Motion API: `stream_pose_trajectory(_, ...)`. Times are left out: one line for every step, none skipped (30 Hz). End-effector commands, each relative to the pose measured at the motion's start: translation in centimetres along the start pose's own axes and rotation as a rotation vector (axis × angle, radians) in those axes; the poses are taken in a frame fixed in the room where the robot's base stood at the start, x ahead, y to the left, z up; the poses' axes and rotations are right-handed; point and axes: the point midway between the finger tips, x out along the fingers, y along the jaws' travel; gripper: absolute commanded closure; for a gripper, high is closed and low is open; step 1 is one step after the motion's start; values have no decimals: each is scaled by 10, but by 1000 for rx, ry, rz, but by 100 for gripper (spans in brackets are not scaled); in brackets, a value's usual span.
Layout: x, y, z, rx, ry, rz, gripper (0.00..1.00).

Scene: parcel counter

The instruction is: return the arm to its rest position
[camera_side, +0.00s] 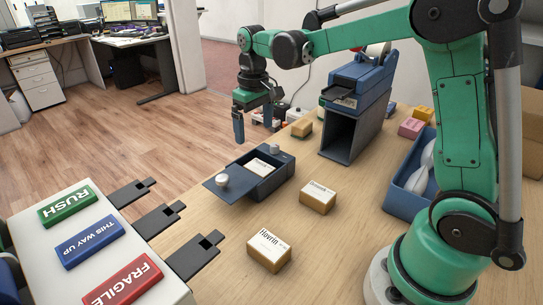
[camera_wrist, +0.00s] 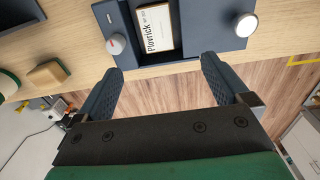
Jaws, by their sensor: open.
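My gripper (camera_side: 254,122) is open and empty. It hangs with its fingers pointing down, in the air above and behind the dark blue box (camera_side: 272,187). In the wrist view my gripper (camera_wrist: 163,66) shows both fingers apart, with only floor and the counter edge between them. The box's lid (camera_side: 215,187) is slid to the left, and a white-labelled parcel (camera_side: 260,167) lies inside. In the wrist view its label (camera_wrist: 158,22) reads "Plovrick".
Two labelled cartons (camera_side: 269,250) (camera_side: 318,197) lie on the wooden counter (camera_side: 330,250). A dark blue machine (camera_side: 355,115) stands behind. A blue bin (camera_side: 402,203) is close to my base. RUSH (camera_side: 67,206), THIS WAY UP (camera_side: 89,242) and FRAGILE (camera_side: 123,281) blocks lie on a white table.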

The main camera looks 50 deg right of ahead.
Motion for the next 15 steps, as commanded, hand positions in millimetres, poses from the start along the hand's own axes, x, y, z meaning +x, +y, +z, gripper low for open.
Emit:
stream_pose_trajectory(-5, -4, 5, -2, 21, 3, 5)
stream_pose_trajectory(-8, -6, 8, -3, 38, 5, 5)
stream_pose_trajectory(-13, -10, 13, -5, 66, 9, 5)
stream_pose_trajectory(-17, -13, 18, -6, 91, 11, 5)
stream_pose_trajectory(-20, -16, 23, -6, 117, 14, 5)
stream_pose_trajectory(-25, -20, 31, -6, 155, 17, 5)
stream_pose_trajectory(-28, -24, 37, -8, 184, 18, 5)
stream_pose_trajectory(-30, -27, 43, -9, 213, 19, 5)
stream_pose_trajectory(-32, -31, 51, -8, 253, 20, 5)
stream_pose_trajectory(-34, -34, 56, -9, 282, 21, 5)
stream_pose_trajectory(-34, -37, 62, -10, 311, 20, 5)
stream_pose_trajectory(-34, -40, 70, -10, 350, 19, 5)
stream_pose_trajectory(-34, -43, 76, -10, 378, 18, 5)
stream_pose_trajectory(-33, -45, 81, -11, 405, 16, 5)
stream_pose_trajectory(-32, -48, 88, -12, 440, 14, 5)
